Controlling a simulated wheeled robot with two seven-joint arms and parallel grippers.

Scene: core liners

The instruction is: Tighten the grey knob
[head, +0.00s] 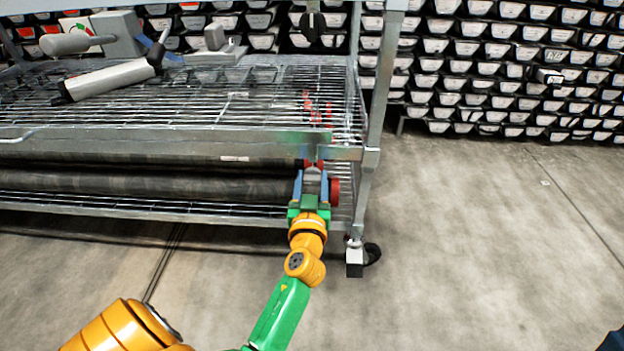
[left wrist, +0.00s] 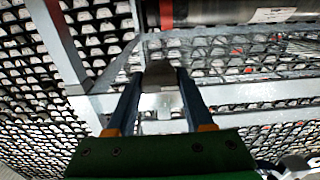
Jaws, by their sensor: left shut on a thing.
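The grey knob (head: 313,171) is at the right end of the wire rack, just below the front rail of its upper shelf. My left gripper (head: 311,180) reaches it from the front, with its blue fingers on either side of it. In the left wrist view, a dark grey piece that looks like the knob (left wrist: 160,75) sits between the fingertips of the gripper (left wrist: 157,82). The gripper is shut on it. The fingers hide part of the knob, and its threads cannot be seen. My right gripper is not in view.
Long dark core liners (head: 150,186) lie on the lower shelf, with a red end cap (head: 335,192) close right of my gripper. A rack post (head: 372,150) stands to the right. Grey tools (head: 112,78) lie on the upper shelf (head: 230,140). The floor (head: 490,240) at right is clear.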

